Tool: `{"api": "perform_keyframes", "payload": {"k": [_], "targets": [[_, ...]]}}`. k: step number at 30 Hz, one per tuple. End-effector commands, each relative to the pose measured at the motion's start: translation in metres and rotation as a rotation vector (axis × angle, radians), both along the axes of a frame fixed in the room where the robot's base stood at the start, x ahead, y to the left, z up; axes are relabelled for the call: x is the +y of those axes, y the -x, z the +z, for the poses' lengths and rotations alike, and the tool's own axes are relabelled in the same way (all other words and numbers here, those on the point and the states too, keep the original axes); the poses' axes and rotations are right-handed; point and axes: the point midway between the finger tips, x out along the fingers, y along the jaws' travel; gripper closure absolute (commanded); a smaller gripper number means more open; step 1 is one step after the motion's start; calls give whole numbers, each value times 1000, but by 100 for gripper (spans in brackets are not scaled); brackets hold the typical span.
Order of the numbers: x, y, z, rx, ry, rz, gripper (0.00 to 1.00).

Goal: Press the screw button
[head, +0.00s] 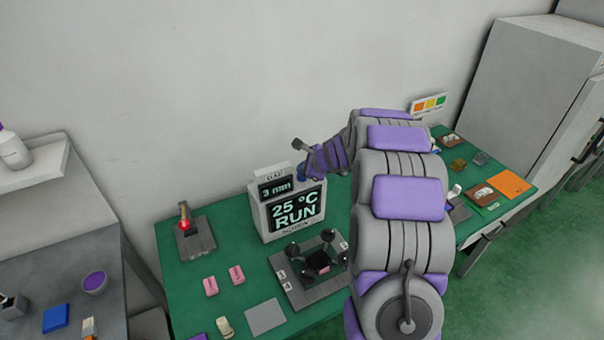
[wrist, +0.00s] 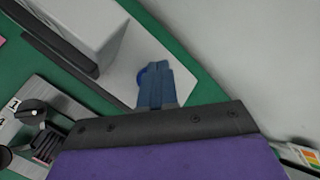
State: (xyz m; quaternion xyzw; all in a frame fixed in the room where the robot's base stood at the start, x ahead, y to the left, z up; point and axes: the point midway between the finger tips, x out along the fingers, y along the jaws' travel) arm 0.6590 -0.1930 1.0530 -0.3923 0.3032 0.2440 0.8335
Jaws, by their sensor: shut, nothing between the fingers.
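A white boxy device (head: 262,218) stands at the back of the green table. Its dark screens read "3 mm" and "25 °C RUN". My gripper (head: 303,172) is at the device's upper right edge in the head view, partly hidden by my wrist. In the wrist view my gripper (wrist: 154,68) shows as blue fingers, shut and empty, over a pale surface. A round blue part (wrist: 142,76), which may be the screw button, shows at the left of the fingers and is partly hidden by them. I cannot tell whether they touch. No label marks it as the screw button.
A grey plate with black knobs (head: 315,264) lies in front of the device. A red-knobbed lever (head: 184,222) stands at the left, with pink blocks (head: 211,286) nearby. The wall (head: 240,80) is close behind. My arm hides part of the table's right side.

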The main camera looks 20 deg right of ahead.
Motion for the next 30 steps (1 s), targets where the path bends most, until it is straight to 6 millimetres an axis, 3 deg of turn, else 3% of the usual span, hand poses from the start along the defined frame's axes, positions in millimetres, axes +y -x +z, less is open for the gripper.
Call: {"api": "perform_keyframes", "payload": {"k": [16,30], "targets": [[0,0,-3,1,1,1,100],[1,0,18,1,1,1,100]]}}
